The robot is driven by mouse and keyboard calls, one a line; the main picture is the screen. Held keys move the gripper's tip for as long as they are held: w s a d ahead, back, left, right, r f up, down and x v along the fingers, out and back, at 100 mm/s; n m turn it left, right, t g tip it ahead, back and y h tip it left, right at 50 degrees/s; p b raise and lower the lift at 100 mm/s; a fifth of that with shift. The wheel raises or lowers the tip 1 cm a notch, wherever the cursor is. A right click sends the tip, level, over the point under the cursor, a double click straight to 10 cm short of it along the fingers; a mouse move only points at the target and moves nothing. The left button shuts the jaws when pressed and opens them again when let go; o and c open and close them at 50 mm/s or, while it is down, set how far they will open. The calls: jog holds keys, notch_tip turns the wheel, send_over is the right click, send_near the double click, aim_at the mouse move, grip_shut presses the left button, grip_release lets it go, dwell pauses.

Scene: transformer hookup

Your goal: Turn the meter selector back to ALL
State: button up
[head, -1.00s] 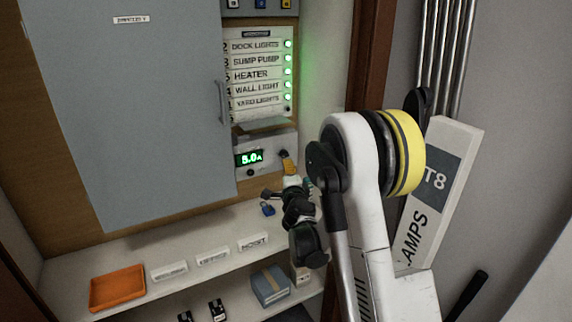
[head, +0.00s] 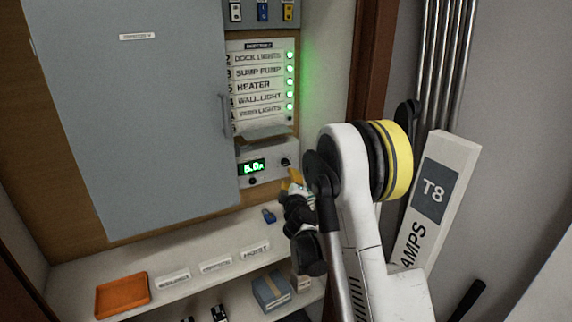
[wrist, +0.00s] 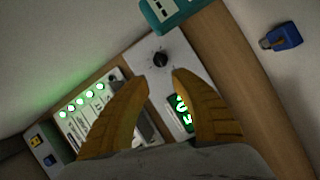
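The meter is a pale panel (head: 268,172) under the labelled rows, with a lit green display (head: 251,166) too blurred to read surely. Its black selector knob (head: 285,162) is at the panel's right end, and it also shows in the wrist view (wrist: 160,60). The knob's pointer direction and any ALL mark are too small to tell. My gripper (head: 290,182) is just below the knob in the head view. In the wrist view my gripper's yellow fingers (wrist: 160,78) are apart and empty, with the knob beyond the gap, apart from both tips.
A grey cabinet door (head: 140,110) is left of the meter. Below are a shelf with an orange tray (head: 122,295), label plates and a blue padlock (head: 269,216). A teal object (wrist: 168,12) lies near the knob in the wrist view. A T8 lamps box (head: 432,195) stands right.

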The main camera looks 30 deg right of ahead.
aim_at(286, 164)
jog(key=w+d+n+b, duration=0.1)
jog(key=w, duration=0.2)
jog(key=w+d+n+b, duration=0.1)
jog(key=w, duration=0.2)
jog(key=w+d+b, duration=0.1)
jog(key=w, duration=0.3)
jog(key=shift+w+d+f+n, duration=0.1)
jog(key=shift+d+f+n, duration=0.25)
jog(key=shift+f+n, duration=0.05)
grip_shut()
